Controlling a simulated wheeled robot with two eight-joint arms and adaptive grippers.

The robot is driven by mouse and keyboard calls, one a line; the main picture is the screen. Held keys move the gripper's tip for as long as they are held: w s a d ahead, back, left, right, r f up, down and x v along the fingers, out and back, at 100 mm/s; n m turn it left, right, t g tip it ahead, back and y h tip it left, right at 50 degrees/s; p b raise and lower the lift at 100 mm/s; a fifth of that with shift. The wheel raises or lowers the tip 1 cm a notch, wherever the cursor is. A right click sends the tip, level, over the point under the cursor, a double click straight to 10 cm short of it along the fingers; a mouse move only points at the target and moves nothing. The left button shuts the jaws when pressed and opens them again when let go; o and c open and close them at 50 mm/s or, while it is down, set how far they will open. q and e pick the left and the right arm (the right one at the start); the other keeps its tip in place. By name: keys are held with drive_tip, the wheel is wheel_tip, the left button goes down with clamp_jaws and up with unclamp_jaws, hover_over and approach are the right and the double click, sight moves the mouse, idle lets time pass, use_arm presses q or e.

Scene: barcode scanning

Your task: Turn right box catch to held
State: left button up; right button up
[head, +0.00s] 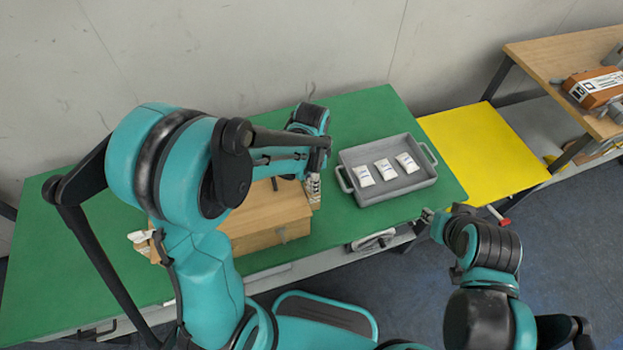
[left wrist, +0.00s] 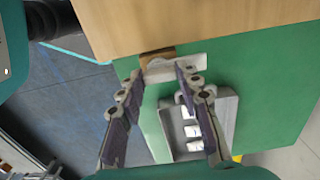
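The wooden box (head: 265,220) stands on the green table, partly hidden behind my left arm. My left gripper (head: 314,192) points down at the box's right side. In the left wrist view the box (left wrist: 200,22) fills the top, and a pale catch (left wrist: 168,67) with a brown block beside it sticks out from its side. My left gripper (left wrist: 159,76) is open there, its fingertips apart on either side of part of the catch; contact cannot be told. My right gripper (head: 430,217) is near the table's front edge, small and away from the box; its fingers are unclear.
A grey tray (head: 408,183) with three white packets (head: 384,169) stands right of the box. A yellow surface (head: 480,145) lies beyond the green table (head: 365,108). A wooden bench (head: 560,55) with an orange-brown box (head: 592,87) stands at far right.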

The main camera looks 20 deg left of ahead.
use_arm(q)
drive_tip(key=shift+n, duration=0.3)
drive_tip(key=n, duration=0.3)
drive_tip(key=shift+n, duration=0.3)
drive_tip(key=n, duration=0.4)
drive_tip(key=shift+b, duration=0.4)
drive_tip(key=n, duration=0.9)
drive_tip(key=shift+n, duration=0.3)
drive_tip(key=o, duration=1.2)
drive_tip(key=shift+c, duration=0.2)
drive_tip(key=shift+r, duration=0.1)
